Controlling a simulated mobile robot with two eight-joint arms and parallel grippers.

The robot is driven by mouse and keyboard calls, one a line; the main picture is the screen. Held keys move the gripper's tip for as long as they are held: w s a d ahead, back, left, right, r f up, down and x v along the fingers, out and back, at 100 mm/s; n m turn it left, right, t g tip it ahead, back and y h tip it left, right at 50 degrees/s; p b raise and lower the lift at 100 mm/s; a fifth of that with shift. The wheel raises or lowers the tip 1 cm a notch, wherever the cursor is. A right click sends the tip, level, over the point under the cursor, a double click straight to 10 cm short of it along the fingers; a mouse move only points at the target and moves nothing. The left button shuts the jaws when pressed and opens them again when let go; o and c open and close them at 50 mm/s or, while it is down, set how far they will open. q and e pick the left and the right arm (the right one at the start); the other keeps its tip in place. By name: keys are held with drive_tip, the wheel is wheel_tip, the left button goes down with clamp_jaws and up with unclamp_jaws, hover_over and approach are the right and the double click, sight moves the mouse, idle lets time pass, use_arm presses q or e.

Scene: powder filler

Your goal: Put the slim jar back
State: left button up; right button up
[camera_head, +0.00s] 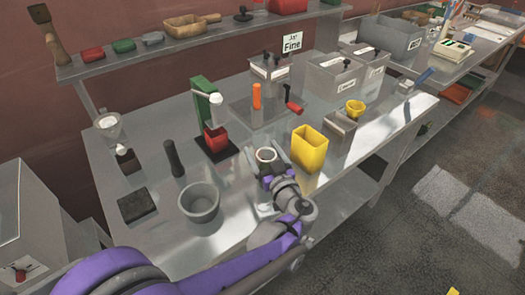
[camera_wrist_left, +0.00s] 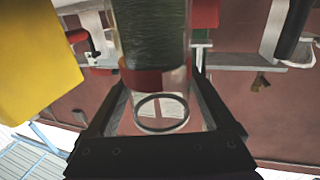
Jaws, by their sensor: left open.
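The slim jar is a clear upright cylinder; its round rim (camera_head: 266,154) shows at my left gripper in the head view. In the left wrist view the clear jar (camera_wrist_left: 155,95) stands between the two dark fingers, its ringed end near the palm. My left gripper (camera_head: 268,168) is open around the jar, and a gap shows beside the right finger in the wrist view. Dark green and red show in or through the glass; I cannot tell which. The jar's base is hidden in the head view. My right gripper is not in view.
A yellow bin (camera_head: 309,148) stands just right of the gripper. A grey bowl (camera_head: 199,202) is left of it. The metal bench (camera_head: 240,215) is bare between bowl and gripper.

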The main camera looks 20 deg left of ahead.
use_arm(q)
drive_tip(key=shift+r, duration=0.25)
drive_tip(key=v, duration=1.2)
drive_tip(key=shift+s+f, duration=0.1)
drive_tip(key=shift+f, duration=0.1)
